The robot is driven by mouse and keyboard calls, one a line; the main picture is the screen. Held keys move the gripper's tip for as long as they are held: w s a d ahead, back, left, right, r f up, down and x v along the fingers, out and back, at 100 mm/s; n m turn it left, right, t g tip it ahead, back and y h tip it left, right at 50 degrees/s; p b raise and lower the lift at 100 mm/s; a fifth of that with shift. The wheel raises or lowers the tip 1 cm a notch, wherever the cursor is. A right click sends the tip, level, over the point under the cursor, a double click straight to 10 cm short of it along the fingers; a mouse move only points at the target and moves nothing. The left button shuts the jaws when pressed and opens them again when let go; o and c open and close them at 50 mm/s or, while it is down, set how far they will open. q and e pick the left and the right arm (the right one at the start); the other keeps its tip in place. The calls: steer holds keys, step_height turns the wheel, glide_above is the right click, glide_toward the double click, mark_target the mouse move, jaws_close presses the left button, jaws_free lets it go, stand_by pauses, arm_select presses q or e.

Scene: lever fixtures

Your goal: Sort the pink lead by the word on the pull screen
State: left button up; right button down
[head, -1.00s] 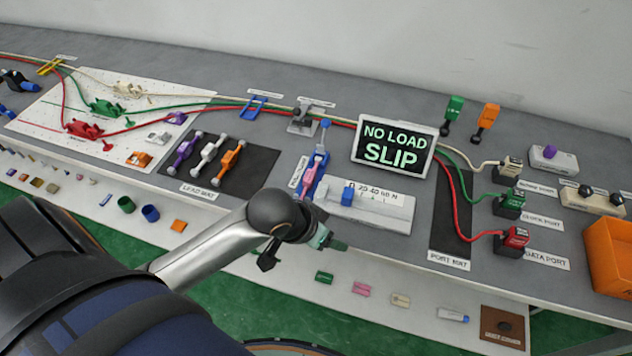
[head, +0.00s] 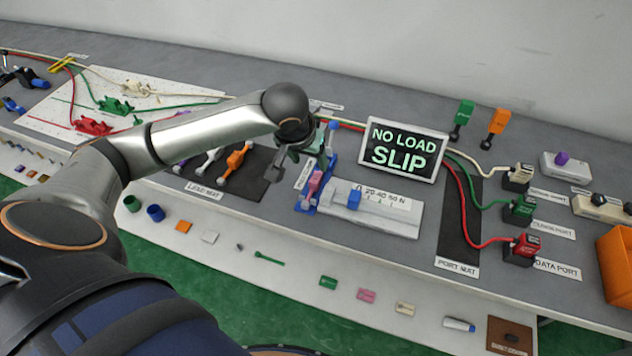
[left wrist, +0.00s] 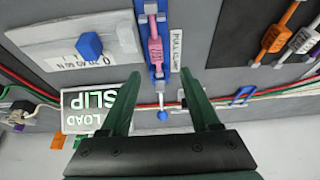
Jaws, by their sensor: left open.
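The pink lead (head: 314,184) sits in the narrow blue pull fixture (head: 304,207). In the left wrist view the pink lead (left wrist: 154,48) lies along the blue fixture, just beyond my fingertips and apart from them. The pull screen (head: 403,150) reads "NO LOAD SLIP" in green; it shows upside down in the left wrist view (left wrist: 92,108). My left gripper (head: 303,150) is open and empty above the bench, by the fixture's far end. In the left wrist view its fingers (left wrist: 160,80) stand apart on either side of the fixture's line. My right gripper is not in view.
Purple, white and orange leads (head: 236,160) lie on the dark lead mat (head: 255,180), partly behind my arm. A grey force gauge (head: 385,215) with a blue slider stands beside the fixture. An orange bin (head: 615,262) is at right.

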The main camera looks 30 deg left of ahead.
mark_target(318, 173)
arm_select(q)
steer(key=x, duration=0.8)
steer(key=shift+w+d+r+b, duration=0.15)
steer(key=shift+w+d+b, duration=0.1)
steer(key=shift+w+b, duration=0.1)
jaws_close()
